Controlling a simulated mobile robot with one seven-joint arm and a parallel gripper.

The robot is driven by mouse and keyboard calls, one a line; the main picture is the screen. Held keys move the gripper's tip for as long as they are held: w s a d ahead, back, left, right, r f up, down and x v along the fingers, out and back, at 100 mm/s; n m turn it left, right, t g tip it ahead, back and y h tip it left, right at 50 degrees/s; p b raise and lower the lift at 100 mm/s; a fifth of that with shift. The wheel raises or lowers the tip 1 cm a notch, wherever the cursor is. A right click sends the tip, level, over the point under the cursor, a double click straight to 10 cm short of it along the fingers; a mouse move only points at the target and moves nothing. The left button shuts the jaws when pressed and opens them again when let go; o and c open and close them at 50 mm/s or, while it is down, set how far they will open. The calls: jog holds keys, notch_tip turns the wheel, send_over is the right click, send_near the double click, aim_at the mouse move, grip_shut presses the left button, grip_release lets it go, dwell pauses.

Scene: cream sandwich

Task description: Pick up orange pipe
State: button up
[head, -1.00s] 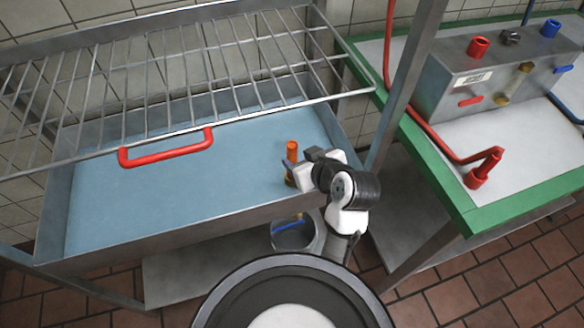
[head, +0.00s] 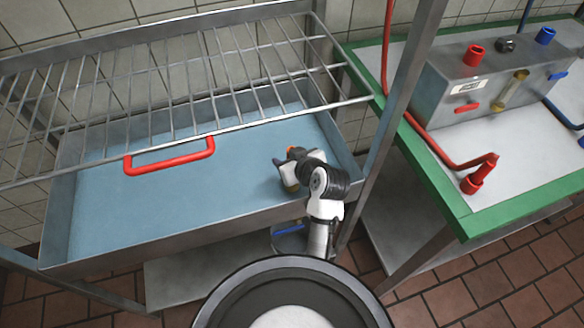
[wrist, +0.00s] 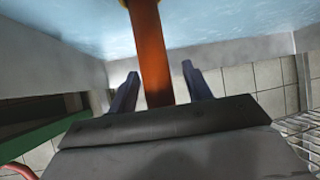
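The orange pipe (wrist: 151,55) runs down the middle of the wrist view, with a brass-coloured end at the top edge. My gripper (wrist: 160,88) has one dark finger on each side of the pipe. The fingers are apart, with a visible gap at the right finger; whether the left one touches is hard to tell. In the head view my gripper (head: 283,168) is at the pipe.
A wire rack (head: 190,85) with a red handle (head: 170,157) hangs over the tray's back part. A metal post (head: 400,90) stands to the right. Beyond it is a green-edged table (head: 445,180) with a metal box and red pipe. A bucket (head: 290,238) is below the tray.

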jog(key=c, duration=1)
jog(key=shift+r, duration=0.1)
